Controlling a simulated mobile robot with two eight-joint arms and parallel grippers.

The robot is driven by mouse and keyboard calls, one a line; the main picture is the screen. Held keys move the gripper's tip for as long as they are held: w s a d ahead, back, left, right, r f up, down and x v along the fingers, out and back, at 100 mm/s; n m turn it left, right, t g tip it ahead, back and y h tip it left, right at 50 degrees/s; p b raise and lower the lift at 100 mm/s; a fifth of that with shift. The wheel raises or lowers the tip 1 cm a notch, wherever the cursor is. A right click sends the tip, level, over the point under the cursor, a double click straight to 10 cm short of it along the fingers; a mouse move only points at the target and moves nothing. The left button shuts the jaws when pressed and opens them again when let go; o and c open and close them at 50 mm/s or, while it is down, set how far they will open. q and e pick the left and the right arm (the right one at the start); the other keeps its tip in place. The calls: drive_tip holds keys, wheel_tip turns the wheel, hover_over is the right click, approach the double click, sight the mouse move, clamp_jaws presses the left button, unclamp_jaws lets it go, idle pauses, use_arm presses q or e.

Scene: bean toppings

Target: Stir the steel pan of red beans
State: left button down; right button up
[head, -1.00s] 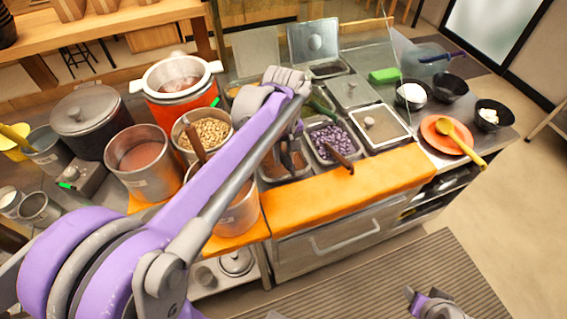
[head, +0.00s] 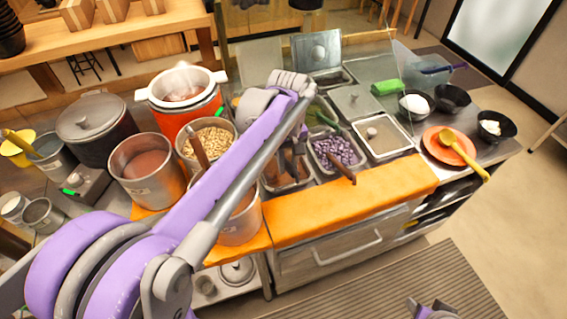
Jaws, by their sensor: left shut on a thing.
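A steel pan (head: 306,184) with reddish-brown contents is set into the counter, left of the pan of purple beans. My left arm crosses in front and hides its left part. My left gripper (head: 291,163) points down over this pan, shut on a thin dark utensil that is mostly hidden. I cannot tell how deep the utensil reaches. My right gripper (head: 432,309) shows only in part at the bottom edge, away from the counter, and its fingers cannot be made out.
The pan of purple beans (head: 322,150) has a brown handle (head: 341,171) sticking out over the orange board (head: 385,187). Steel pots, including one of pinkish liquid (head: 142,164) and one of chickpeas (head: 215,139), stand left. A red plate (head: 436,150) with a yellow ladle (head: 466,151) lies right.

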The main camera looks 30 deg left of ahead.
use_arm(q)
drive_tip(key=f+b, duration=0.1)
drive_tip(key=f, duration=0.1)
drive_tip(key=w+d+f+g+h+b, duration=0.1)
drive_tip(key=f, duration=0.1)
drive_tip(key=d+f+h+b, duration=0.1)
drive_tip(key=f+b, duration=0.1)
drive_tip(key=shift+w+f+g, duration=0.2)
drive_tip(key=shift+f+g, duration=0.05)
drive_tip(key=shift+g, duration=0.15)
drive_tip(key=shift+s+d+f+t+y+b, duration=0.2)
drive_tip(key=shift+s+f+t+y+b, duration=0.1)
drive_tip(key=shift+f, duration=0.25)
drive_tip(key=shift+d+f, duration=0.1)
drive_tip(key=shift+f, duration=0.2)
use_arm(e)
drive_tip(key=f, duration=0.2)
drive_tip(key=s+f, duration=0.1)
drive_tip(key=f, duration=0.2)
drive_tip(key=shift+s+f, duration=0.15)
drive_tip(key=shift+f, duration=0.05)
